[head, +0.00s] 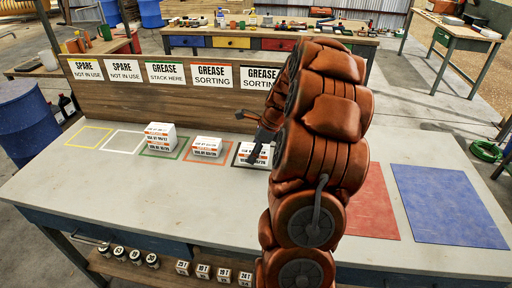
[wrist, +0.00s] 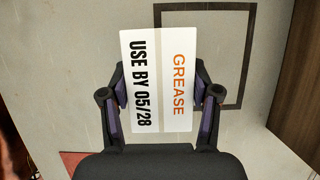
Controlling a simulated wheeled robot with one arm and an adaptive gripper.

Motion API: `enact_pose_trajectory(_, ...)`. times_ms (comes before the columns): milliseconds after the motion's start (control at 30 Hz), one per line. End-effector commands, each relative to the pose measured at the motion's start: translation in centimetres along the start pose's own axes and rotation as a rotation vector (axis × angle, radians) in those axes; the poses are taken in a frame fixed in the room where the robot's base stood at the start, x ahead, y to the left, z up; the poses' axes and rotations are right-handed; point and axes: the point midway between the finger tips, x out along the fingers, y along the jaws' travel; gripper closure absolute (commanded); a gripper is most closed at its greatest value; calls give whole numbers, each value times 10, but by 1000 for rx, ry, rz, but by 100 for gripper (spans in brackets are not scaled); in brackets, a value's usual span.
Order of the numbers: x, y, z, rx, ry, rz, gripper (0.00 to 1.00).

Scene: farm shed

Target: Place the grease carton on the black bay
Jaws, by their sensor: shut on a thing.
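The grease carton, a white box with orange "GREASE" and black "USE BY 05/28" lettering, is between the fingers of my gripper in the wrist view (wrist: 160,105). My gripper (wrist: 160,100) is shut on its two sides. In the head view the carton (head: 252,156) shows below my gripper (head: 262,140), partly hidden by my arm. The black bay (wrist: 248,55) is a black outline on the bench. In the wrist view it lies up and right of the carton, which covers part of its left side. The carton looks raised above the bench; the exact gap cannot be told.
Two stacked cartons (head: 159,139) stand on the green bay, and one carton (head: 207,146) on the orange bay just left of mine. The yellow bay (head: 89,128) and white bay (head: 124,132) are empty. A wooden board (head: 140,99) with signs stands behind.

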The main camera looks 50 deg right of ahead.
Motion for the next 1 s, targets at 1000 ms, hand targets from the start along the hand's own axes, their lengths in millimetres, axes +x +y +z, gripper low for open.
enact_pose_trajectory(1000,38,-63,-10,2,-1,3,82)
